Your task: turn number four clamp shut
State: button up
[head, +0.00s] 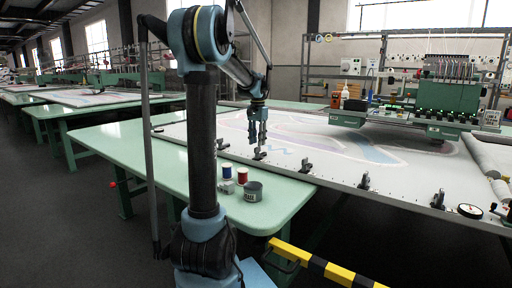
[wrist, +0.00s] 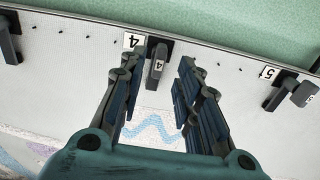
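The number four clamp (wrist: 156,64) is dark, with a "4" tag on its lever, beside a white "4" plate (wrist: 133,41) at the cloth frame's edge. Its lever sticks out from the edge toward the cloth side; whether it stands up or lies flat I cannot tell. My gripper (wrist: 158,80) is open and empty, with the lever in line with the gap between its fingers and no visible contact. In the head view my gripper (head: 257,138) points down just above a clamp (head: 260,154) on the near edge, which appears to be this one.
The number five clamp (wrist: 280,95) is to the right in the wrist view; another clamp (wrist: 9,40) is at the left. The green table (head: 130,152) carries spools (head: 242,175) and a dark tin (head: 253,191). A yellow-black barrier (head: 320,266) crosses in front.

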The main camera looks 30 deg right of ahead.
notch_tip(320, 180, up, 9)
jog(key=shift+f, duration=0.2)
dwell(0.6)
jog(key=a+f+n+t, duration=0.1)
jog(key=a+f+n, duration=0.1)
jog(key=a, duration=0.7)
jog(key=a+f+n+t+h, duration=0.1)
jog(key=a+f+n, duration=0.1)
jog(key=a, duration=0.7)
jog(key=s+a+f+n+t, duration=0.1)
jog(key=a+f+n, duration=0.1)
jog(key=a, duration=0.7)
jog(key=shift+a+f+n+t, duration=0.1)
jog(key=shift+n+t, duration=0.3)
jog(key=shift+n, duration=0.5)
jog(key=s+a+f+n+t+y, duration=0.1)
jog(key=s+a+f+n+t, duration=0.2)
jog(key=a, duration=0.4)
jog(key=s+a+f+n, duration=0.3)
jog(key=s+a+f, duration=0.1)
jog(key=a+f, duration=0.25)
jog(key=s+f+g, duration=0.4)
jog(key=s+f, duration=0.6)
jog(key=s, duration=0.5)
jog(key=shift+f+g, duration=0.15)
jog(key=shift+g, duration=0.15)
jog(key=shift+s, duration=0.1)
